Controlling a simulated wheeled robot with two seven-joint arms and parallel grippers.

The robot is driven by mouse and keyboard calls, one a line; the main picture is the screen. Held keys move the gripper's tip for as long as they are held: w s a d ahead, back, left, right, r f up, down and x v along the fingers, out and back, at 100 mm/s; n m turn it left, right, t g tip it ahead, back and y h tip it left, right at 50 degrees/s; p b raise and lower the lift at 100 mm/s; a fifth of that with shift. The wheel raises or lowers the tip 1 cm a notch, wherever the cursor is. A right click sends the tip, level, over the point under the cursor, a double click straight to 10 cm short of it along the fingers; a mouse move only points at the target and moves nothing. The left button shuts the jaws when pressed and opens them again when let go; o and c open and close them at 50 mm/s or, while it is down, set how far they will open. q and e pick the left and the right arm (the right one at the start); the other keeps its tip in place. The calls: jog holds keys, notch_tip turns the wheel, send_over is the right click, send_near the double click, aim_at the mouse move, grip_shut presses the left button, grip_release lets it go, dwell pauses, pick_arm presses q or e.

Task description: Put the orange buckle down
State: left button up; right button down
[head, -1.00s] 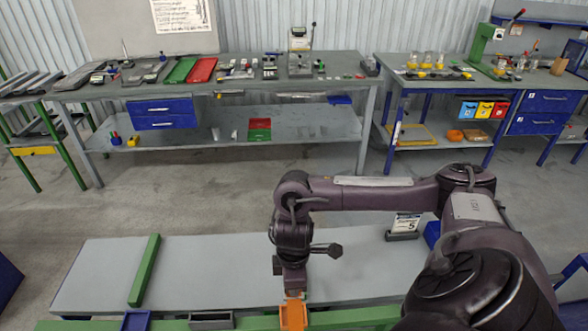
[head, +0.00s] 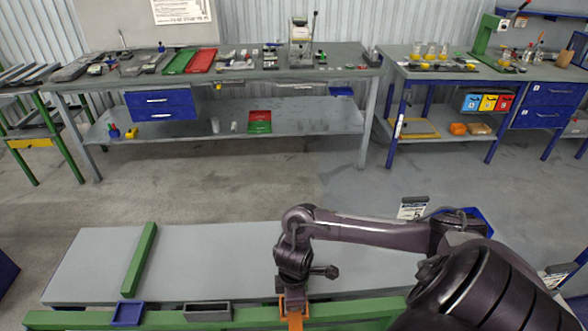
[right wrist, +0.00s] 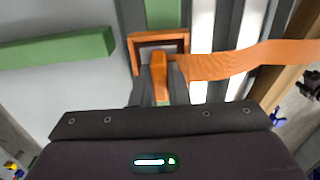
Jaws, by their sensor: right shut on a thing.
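The orange buckle (right wrist: 135,54) shows in the right wrist view as a square frame with an orange strap (right wrist: 235,64) running off to the right. My right gripper (right wrist: 160,85) is shut on it, on the orange piece in the middle of the frame. In the head view the right gripper (head: 291,300) points down at the front of the grey table (head: 200,262), over the green rail (head: 245,316), with orange (head: 294,319) below it. I cannot tell whether the buckle touches the surface beneath. My left gripper is in neither view.
A green bar (head: 139,260) lies across the left of the table. A blue tray (head: 128,313) and a dark grey tray (head: 207,311) sit at the front rail. A card stand (head: 413,208) is at the back right. The table's middle is clear.

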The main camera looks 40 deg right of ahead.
jog(key=c, duration=1.4)
grip_release()
jog(key=shift+f, duration=0.1)
notch_tip(320, 180, up, 12)
jog(key=p, duration=0.4)
jog(key=shift+a, duration=0.1)
